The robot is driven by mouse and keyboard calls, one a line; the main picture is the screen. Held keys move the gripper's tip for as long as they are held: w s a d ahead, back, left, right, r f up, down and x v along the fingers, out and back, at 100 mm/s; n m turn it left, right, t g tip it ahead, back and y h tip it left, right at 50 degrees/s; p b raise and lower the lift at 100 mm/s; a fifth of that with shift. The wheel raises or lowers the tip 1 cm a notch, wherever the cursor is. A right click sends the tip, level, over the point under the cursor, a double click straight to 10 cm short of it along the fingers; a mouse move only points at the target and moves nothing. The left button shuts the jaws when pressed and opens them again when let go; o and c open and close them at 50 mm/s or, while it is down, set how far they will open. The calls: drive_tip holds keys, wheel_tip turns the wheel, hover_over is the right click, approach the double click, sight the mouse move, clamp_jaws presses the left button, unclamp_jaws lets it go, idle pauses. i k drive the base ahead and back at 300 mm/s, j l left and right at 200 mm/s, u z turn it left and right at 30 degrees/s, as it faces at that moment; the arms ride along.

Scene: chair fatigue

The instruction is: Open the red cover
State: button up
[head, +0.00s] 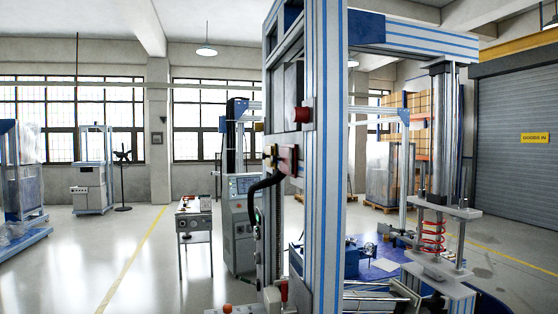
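A tall test rig frame (329,150) with blue-striped aluminium posts stands in the middle of the head view. A small dark red plate or box (289,160) is on the side of its post, seen nearly edge-on, with a yellow part at its left. A round red knob (302,114) sticks out just above it. I cannot tell for sure which red part is the cover, or whether it is open or shut. My gripper is not visible in this view, and nothing is seen touching these red parts.
A black cable (262,184) loops below the red plate. At right a steel cylinder (441,130) stands above a red spring (433,236). A small instrument table (194,218) stands left of the rig. The floor at left, with a yellow line (131,262), is mostly clear.

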sight(285, 159)
drive_tip(key=i+j+u, duration=0.1)
drive_tip(key=i+j, duration=0.15)
drive_tip(key=i, duration=0.35)
drive_tip(key=i+j+u, duration=0.1)
drive_tip(key=i, duration=0.55)
drive_tip(key=i+j, duration=0.2)
drive_tip(key=i, duration=0.4)
drive_tip(key=i+j+u, duration=0.15)
drive_tip(key=i, duration=0.5)
